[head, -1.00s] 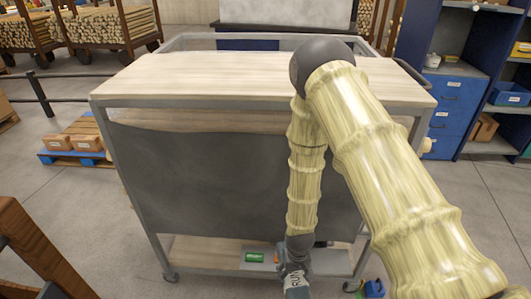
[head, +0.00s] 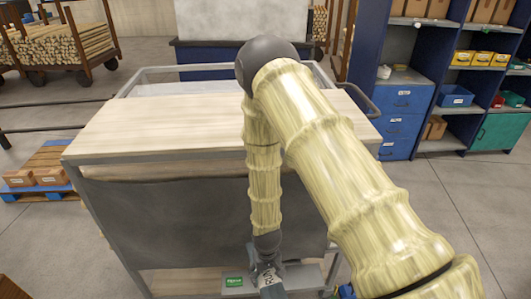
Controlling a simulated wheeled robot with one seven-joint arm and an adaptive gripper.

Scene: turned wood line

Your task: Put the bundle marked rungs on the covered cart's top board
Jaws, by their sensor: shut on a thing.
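The covered cart has a pale wood top board (head: 150,128) in a grey metal frame, and its visible top is bare. A dark grey cover (head: 180,215) hangs across its near side. My arm reaches over the board's right part and hangs down in front of the cart. My gripper (head: 264,258) is at the bottom of the picture, below the board's level, shut on a grey-blue thing with a white label (head: 267,277) reading "RUN". This looks like the rungs bundle. The fingertips and most of the bundle are hidden or cut off.
A small green box (head: 234,282) shows low by the cart's lower shelf. A blue drawer cabinet (head: 402,120) and shelves with bins stand at the right. A pallet with cartons (head: 52,176) lies at the left. Carts of turned wood (head: 70,42) stand behind. Floor at the right is open.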

